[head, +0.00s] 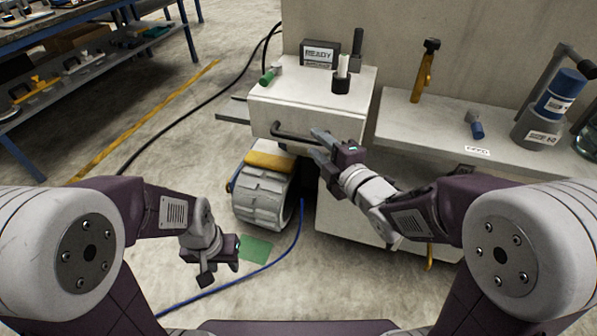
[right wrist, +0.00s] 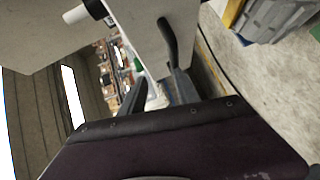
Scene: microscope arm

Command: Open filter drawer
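The drawer is a white box front (head: 262,112) under a white top, with a dark bar handle (head: 290,134) across it. The handle also shows in the right wrist view (right wrist: 168,38). My right gripper (head: 318,144) is open at the right end of the handle, its fingers pointing left toward it. In the right wrist view, the handle's end lies close to the tip of the right finger; I cannot tell if they touch. My left gripper (head: 214,270) hangs low at the left, away from the drawer; its finger gap is not clear.
A READY sign (head: 320,54), a green-capped tube and a black-and-white post stand on the top. Below the drawer is a ribbed grey roller (head: 262,200) with a yellow part. A counter (head: 398,130) with bottles and a yellow tool extends right. Cables cross the floor.

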